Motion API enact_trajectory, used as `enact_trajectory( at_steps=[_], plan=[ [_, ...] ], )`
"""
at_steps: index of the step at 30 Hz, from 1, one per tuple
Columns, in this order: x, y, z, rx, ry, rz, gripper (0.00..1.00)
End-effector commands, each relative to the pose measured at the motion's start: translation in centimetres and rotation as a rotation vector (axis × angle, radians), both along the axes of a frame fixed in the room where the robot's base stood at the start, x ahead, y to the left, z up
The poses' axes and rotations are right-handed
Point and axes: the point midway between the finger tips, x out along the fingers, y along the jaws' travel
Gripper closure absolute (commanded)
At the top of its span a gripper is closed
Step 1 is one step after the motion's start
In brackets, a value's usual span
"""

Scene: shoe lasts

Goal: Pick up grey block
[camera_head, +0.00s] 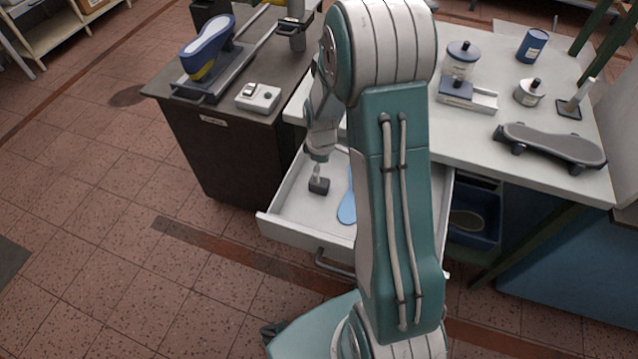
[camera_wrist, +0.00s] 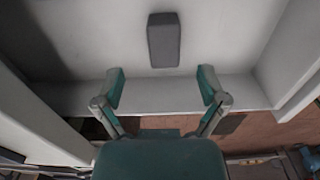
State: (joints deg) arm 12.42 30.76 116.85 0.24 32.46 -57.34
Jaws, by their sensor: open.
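The grey block (camera_wrist: 163,40) lies on the white floor of an open drawer, ahead of my fingertips in the wrist view.
A blue insole shape (camera_head: 347,207) lies in the drawer, partly behind my arm. The drawer's walls rise around the block. A dark cabinet (camera_head: 225,150) stands left.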

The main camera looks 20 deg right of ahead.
Motion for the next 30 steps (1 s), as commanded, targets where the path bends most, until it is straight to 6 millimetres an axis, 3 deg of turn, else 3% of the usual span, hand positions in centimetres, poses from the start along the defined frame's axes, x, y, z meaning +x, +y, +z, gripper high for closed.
enact_trajectory(
  at_steps=[15,23,24,28,30],
  plan=[
    [-0.1,0.3,-6.0,-0.002,0.001,0.002,0.09],
    [-0.1,0.3,-6.3,-0.003,-0.001,0.001,0.09],
    [-0.1,0.3,-6.3,-0.003,-0.001,0.002,0.18],
    [-0.1,0.3,-6.3,-0.003,-0.001,0.002,0.75],
    [-0.1,0.3,-6.3,-0.002,-0.001,0.002,0.98]
  ],
)
